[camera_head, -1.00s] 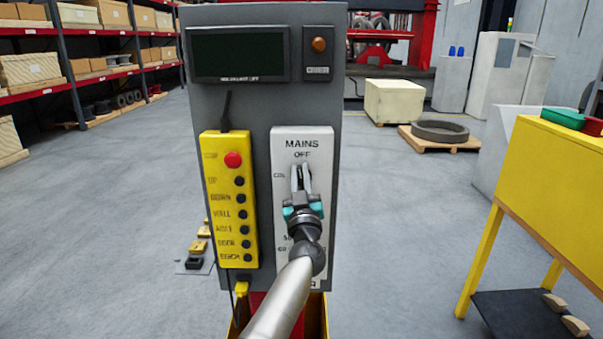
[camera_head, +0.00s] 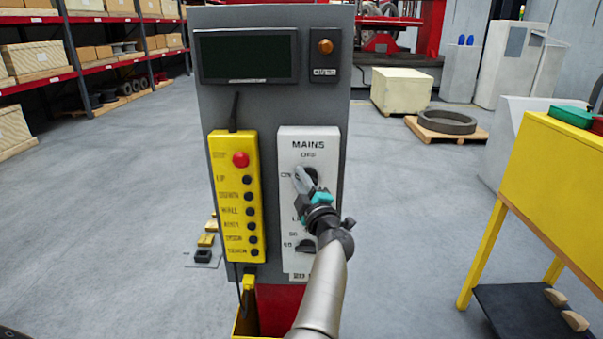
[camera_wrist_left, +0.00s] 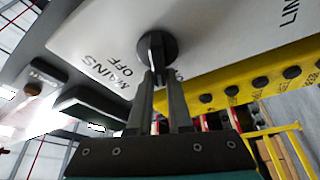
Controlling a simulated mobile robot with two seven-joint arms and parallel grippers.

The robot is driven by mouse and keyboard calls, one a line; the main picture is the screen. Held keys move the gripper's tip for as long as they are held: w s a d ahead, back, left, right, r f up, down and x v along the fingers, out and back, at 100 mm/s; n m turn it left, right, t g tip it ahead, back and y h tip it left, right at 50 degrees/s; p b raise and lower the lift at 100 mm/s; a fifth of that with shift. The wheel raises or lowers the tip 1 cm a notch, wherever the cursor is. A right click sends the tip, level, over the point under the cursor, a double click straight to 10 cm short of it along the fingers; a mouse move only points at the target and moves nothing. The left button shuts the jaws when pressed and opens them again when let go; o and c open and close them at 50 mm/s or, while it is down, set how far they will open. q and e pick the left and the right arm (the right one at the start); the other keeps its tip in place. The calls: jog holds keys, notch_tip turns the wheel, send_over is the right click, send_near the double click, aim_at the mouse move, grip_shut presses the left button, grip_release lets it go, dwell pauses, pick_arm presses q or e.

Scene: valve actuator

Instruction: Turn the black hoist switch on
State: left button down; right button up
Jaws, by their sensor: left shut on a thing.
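The black mains switch (camera_head: 313,174) is a round knob on the white MAINS panel (camera_head: 292,217), under the word OFF. It shows clearly in the left wrist view (camera_wrist_left: 157,47), with a raised grip bar across it. My left gripper (camera_head: 303,180) is shut on this switch, its fingers tilted toward the upper left in the head view. In the left wrist view the two fingers (camera_wrist_left: 158,85) close on either side of the grip bar. The fingers hide part of the knob in the head view, and I cannot read its exact pointing there. My right gripper is not in view.
A second black knob (camera_head: 306,246) sits lower on the panel, partly behind my left wrist. A yellow button box (camera_head: 234,200) with a red button hangs just left of it. A dark screen (camera_head: 246,55) and an orange lamp (camera_head: 325,46) are above. A yellow bench (camera_head: 560,180) stands right.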

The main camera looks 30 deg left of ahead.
pick_arm(q)
jog(key=shift+f+n+g+h+p, duration=0.2)
jog(key=shift+n+g+p, duration=0.25)
jog(key=shift+n, duration=0.6)
jog(key=shift+f+n+g+h+p, duration=0.2)
jog(key=shift+n+g+p, duration=0.25)
jog(key=shift+n, duration=0.6)
jog(key=c, duration=0.8)
grip_release()
jog(key=shift+c, duration=0.2)
jog(key=shift+s+d, duration=0.1)
